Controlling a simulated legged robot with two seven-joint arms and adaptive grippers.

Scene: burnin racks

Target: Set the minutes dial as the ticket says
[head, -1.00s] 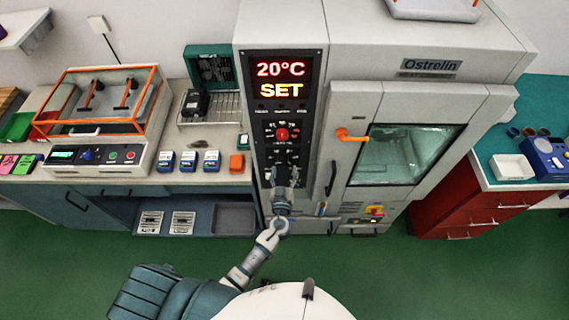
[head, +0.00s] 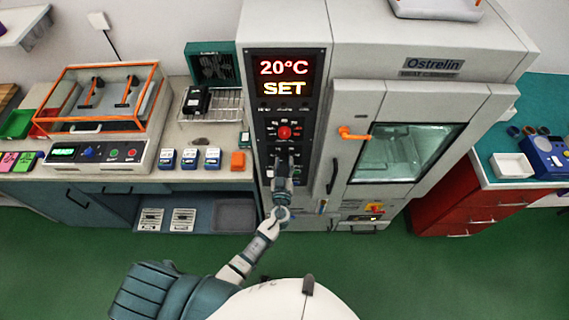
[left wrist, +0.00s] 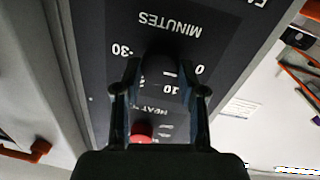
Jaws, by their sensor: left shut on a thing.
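The tall grey chamber has a black control panel (head: 262,132) with a display (head: 283,78) reading 20°C and SET. My left gripper (head: 286,158) is at the lower part of this panel, below the red button (head: 284,132). In the left wrist view, the panel appears upside down, with the label MINUTES and the marks 0, 10 and 30. The dark minutes dial (left wrist: 160,70) sits between my left fingers (left wrist: 162,92), which are shut on it. Its pointer position is hard to tell. The dial is hidden by the gripper in the head view. My right gripper is out of view.
In the left wrist view, a red button (left wrist: 141,132) lies near the fingers. A left counter holds an orange-framed machine (head: 100,120) and several small blue-and-white boxes.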

